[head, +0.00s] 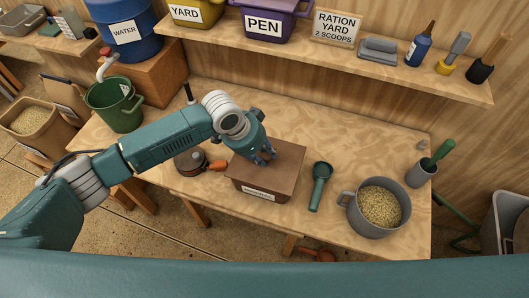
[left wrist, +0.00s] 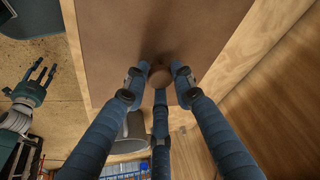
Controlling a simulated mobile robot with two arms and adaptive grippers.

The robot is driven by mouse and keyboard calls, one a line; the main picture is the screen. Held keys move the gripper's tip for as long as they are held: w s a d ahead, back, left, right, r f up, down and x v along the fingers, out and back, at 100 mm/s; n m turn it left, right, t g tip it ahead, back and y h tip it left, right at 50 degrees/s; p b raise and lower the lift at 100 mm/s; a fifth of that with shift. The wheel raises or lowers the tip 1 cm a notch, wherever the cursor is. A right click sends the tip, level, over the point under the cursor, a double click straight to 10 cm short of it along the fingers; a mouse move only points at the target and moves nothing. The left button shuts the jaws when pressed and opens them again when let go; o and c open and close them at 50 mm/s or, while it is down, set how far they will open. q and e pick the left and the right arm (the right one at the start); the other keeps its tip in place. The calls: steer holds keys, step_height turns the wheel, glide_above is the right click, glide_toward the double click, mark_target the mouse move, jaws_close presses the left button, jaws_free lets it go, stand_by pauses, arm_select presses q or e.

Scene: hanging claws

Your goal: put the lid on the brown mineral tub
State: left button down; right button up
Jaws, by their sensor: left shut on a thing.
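The brown mineral tub (head: 258,190) stands on the workbench with a pale label on its front; the label is too small to read. Its flat brown lid (head: 285,161) is at the top of the tub, with no clear gap in the head view; I cannot tell if it is fully seated. My left gripper (head: 264,157) is above the lid. In the left wrist view its fingers (left wrist: 160,82) are shut around the round knob of the lid (left wrist: 120,35). My right gripper (left wrist: 38,82) shows at the left of that view, fingers spread and empty.
A teal scoop (head: 320,186) lies right of the tub, beside a grey pot of grain (head: 351,213). A grey cup (head: 421,175), green bucket (head: 114,106) and upper shelf (head: 340,68) surround the bench (head: 330,130).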

arm_select(q)
steer(key=shift+f, duration=0.15)
steer(key=shift+f+b, duration=0.45)
steer(key=shift+f, duration=0.3)
steer(key=c, duration=1.4)
jaws_free()
steer(key=shift+o, duration=0.2)
steer(key=v, duration=1.2)
